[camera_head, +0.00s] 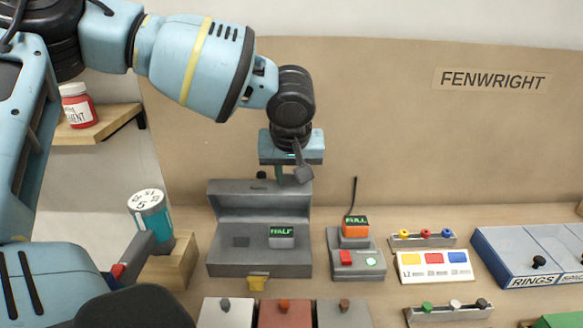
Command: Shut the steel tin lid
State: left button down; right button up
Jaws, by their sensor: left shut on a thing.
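The grey steel tin (222,264) stands open on the table. Its lid (235,203) is raised at the back, tilted up. A grey unit with a green "HALF" display (281,242) sits in the tin's right part. The fingertips are small, so the exact contact is hard to see. My right gripper is not in view.
An orange unit reading "FULL" (355,228) sits on a grey base (347,275) right of the tin. Several small boxes (285,312) stand in front. Blue bins (505,252) stand at right.

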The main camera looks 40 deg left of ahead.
pick_arm(q)
jog(key=shift+s+d+f, duration=0.3)
jog(key=shift+s+f, duration=0.1)
jog(key=c, duration=1)
grip_release()
jog(key=shift+a, duration=0.1)
jog(key=shift+c, duration=0.2)
jog(key=shift+r, duration=0.1)
jog(key=shift+w, duration=0.15)
jog(key=shift+r, duration=0.3)
jog(key=v, duration=0.7)
jog(key=shift+r, duration=0.2)
